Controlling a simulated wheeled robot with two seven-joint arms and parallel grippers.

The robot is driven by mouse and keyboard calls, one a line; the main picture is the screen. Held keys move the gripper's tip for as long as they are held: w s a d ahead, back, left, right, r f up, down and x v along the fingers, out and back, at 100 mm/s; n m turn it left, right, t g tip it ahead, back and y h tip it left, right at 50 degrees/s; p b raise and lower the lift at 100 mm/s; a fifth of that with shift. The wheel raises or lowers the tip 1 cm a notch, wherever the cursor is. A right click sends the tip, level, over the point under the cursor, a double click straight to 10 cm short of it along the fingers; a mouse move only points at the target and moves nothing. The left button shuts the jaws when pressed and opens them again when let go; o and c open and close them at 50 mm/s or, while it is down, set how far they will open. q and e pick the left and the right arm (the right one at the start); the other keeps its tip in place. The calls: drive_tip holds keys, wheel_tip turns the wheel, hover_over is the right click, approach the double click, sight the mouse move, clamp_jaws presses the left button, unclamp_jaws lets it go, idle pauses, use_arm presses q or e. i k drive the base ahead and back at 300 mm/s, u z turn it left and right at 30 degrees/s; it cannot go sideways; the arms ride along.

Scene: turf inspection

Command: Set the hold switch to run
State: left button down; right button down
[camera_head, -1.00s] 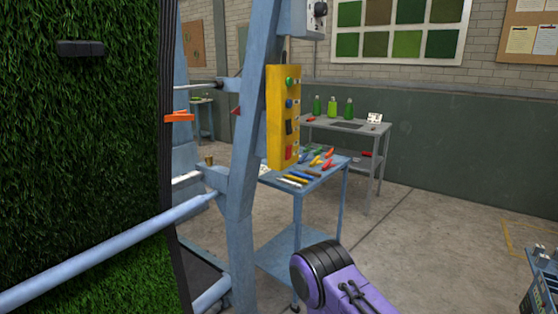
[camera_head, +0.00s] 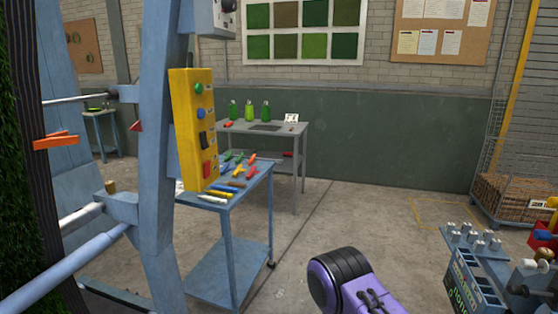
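A yellow control box (camera_head: 194,130) hangs beside the blue frame post, left of centre. Its face carries a green button (camera_head: 199,88), a blue button (camera_head: 201,113), a black rocker-like switch (camera_head: 203,141) and a red control (camera_head: 206,168). The labels beside them are too small to read, so I cannot tell which is the hold switch or its setting. A purple and black link of my arm shows at the bottom centre, apart from the box. Neither gripper is in view.
The blue frame post (camera_head: 157,150) stands left of the box. A blue tool cart (camera_head: 232,264) with several tools stands behind it. A grey bench (camera_head: 301,130) holds several green bottles. A wire cage (camera_head: 510,150) is at right. The middle floor is open.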

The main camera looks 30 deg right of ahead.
sight(207, 165)
drive_tip(key=z, duration=0.7)
drive_tip(key=i, duration=1.1)
